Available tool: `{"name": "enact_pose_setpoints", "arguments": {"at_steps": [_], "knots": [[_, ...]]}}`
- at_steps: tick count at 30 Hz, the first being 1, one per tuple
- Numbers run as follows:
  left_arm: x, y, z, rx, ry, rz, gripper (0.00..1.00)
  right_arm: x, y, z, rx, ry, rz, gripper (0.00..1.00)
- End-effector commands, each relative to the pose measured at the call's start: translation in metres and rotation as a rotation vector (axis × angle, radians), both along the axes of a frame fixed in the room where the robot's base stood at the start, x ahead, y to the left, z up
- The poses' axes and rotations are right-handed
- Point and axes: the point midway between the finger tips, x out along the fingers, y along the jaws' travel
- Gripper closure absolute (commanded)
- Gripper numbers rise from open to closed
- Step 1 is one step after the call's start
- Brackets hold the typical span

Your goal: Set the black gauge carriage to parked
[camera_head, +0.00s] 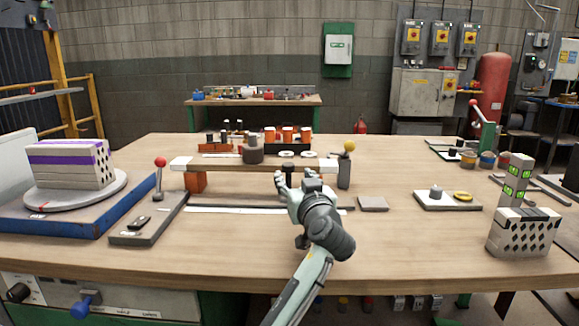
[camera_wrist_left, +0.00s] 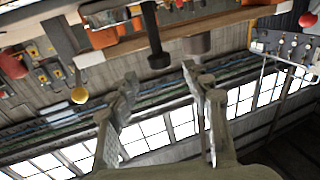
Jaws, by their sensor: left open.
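My left gripper (camera_head: 292,182) is open and empty, just in front of the raised wooden beam (camera_head: 220,163). In the left wrist view, which is upside down, its two fingers (camera_wrist_left: 160,80) stand apart. A black post with a wider knob (camera_wrist_left: 155,42) shows in line with the gap between them; it looks like the black gauge carriage, but no marking is readable. In the head view it is mostly hidden by the gripper. A dark grey cylinder (camera_head: 253,152) is beside it at the beam, and also shows in the left wrist view (camera_wrist_left: 197,43). My right gripper is out of view.
A red-knobbed lever (camera_head: 160,163) stands left of the beam, a yellow-knobbed one (camera_head: 348,147) right. Racks with orange-topped parts (camera_head: 288,136) stand behind. A striped block on a turntable (camera_head: 72,165) is left; a perforated brick (camera_head: 522,234) is right.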

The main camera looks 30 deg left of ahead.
Motion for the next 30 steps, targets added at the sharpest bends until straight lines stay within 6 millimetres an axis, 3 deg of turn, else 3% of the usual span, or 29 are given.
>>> {"name": "enact_pose_setpoints", "arguments": {"at_steps": [12,23,30], "knots": [[0.042,0.044,0.001,0.001,0.001,-0.001,0.51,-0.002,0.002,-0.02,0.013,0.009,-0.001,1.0],[0.047,0.05,0.0,-0.001,0.001,-0.001,0.51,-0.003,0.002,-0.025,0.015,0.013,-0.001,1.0],[0.047,0.049,0.0,-0.001,0.001,-0.002,0.78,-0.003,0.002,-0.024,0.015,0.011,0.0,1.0]]}}
